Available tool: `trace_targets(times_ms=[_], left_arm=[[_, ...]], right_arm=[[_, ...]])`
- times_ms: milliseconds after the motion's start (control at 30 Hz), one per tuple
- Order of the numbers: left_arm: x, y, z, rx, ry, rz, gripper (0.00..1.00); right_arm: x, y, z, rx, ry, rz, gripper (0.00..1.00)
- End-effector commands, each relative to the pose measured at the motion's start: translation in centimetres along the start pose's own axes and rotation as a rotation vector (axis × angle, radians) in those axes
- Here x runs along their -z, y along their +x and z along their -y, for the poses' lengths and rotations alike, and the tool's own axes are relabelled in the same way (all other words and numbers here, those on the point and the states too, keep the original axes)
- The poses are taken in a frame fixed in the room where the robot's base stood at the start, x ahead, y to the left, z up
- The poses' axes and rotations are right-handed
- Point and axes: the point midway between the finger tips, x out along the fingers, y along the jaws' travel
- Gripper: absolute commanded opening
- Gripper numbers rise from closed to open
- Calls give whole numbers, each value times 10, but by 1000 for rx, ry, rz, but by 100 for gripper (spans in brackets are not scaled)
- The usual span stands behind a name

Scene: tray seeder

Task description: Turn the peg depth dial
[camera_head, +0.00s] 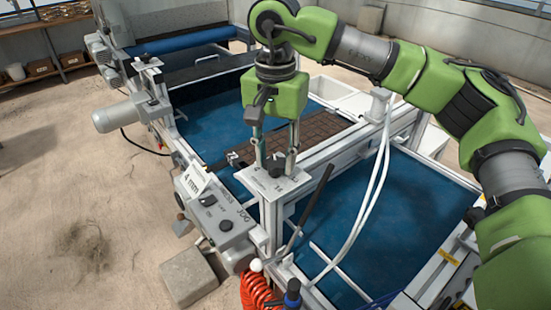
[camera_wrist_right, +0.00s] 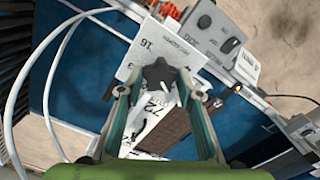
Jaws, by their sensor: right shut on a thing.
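The peg depth dial is a dark, lobed knob (camera_head: 276,170) on top of a light plate (camera_head: 260,184) with printed markings, at the near end of the seeder's cross beam. My right gripper (camera_head: 275,162) points down from above, with one finger on each side of the knob, and is shut on it. In the right wrist view the knob (camera_wrist_right: 160,77) sits between the fingertips, and "16" and "72" can be read on the plate around it. The fingers cover part of the knob's sides. My left gripper is not in view.
A grey control box (camera_head: 215,215) with buttons and a "4 mm" label sits left of the dial. A black lever (camera_head: 316,205) and white hoses (camera_head: 378,175) are close on the right. A brown cell tray (camera_head: 315,132) lies behind on the blue bed. A red coiled hose (camera_head: 254,292) hangs in front.

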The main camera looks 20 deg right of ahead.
Motion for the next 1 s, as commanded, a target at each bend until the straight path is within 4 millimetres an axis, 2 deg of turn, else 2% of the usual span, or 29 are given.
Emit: trace_targets(times_ms=[700,1000], left_arm=[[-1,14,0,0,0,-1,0],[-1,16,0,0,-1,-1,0]], right_arm=[[0,0,0,2,-679,-1,12],[0,-1,1,2,-909,-2,12]])
